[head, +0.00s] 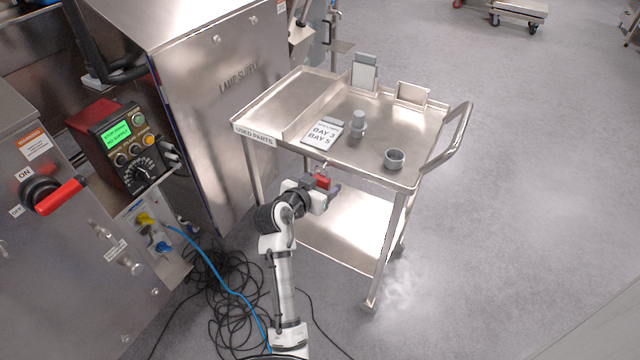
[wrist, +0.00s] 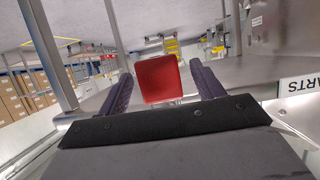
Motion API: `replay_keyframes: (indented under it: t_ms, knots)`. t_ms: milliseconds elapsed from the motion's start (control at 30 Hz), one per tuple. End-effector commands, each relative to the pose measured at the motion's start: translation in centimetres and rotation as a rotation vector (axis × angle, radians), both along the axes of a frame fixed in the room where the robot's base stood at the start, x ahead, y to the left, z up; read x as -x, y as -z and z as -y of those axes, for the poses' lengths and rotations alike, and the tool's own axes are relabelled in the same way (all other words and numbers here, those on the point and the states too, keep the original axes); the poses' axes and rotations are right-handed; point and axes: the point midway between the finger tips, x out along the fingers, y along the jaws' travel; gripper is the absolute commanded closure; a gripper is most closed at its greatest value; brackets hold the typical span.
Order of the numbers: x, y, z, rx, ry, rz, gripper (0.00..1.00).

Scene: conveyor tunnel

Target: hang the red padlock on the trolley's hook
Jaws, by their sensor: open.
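The red padlock (head: 323,182) is at the trolley's (head: 300,152) near edge, body down. Its metal shackle shows above the body, at the rim. The hook is too small to make out clearly, so I cannot tell for sure whether the shackle is threaded on it. My gripper (head: 320,188) is around the padlock, just below the top shelf's edge. In the wrist view, which is upside down, the padlock (wrist: 158,80) sits between the two dark fingers of my gripper (wrist: 161,72). The fingers are open, with a narrow gap on both sides of the body.
The trolley's top holds a bay card (head: 323,132), a grey stepped part (head: 357,124) and a grey ring (head: 394,159). A steel cabinet (head: 215,110) stands close at the left. Cables (head: 205,300) lie on the floor. Open floor (head: 520,200) lies to the right.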

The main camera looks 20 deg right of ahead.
Motion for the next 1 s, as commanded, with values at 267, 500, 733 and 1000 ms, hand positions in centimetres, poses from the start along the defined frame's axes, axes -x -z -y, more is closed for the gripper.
replay_keyframes:
  t_ms: [267, 500, 733, 1000]
  knots:
    - [0.7, -0.4, -1.1, 0.000, -0.003, 0.002, 0.33]
    - [3.7, -2.3, -4.9, 0.000, -0.004, 0.002, 0.33]
    - [6.4, -4.1, -8.4, -0.001, -0.004, 0.001, 0.33]
    - [7.8, -5.2, -10.1, 0.000, 0.000, 0.000, 0.33]
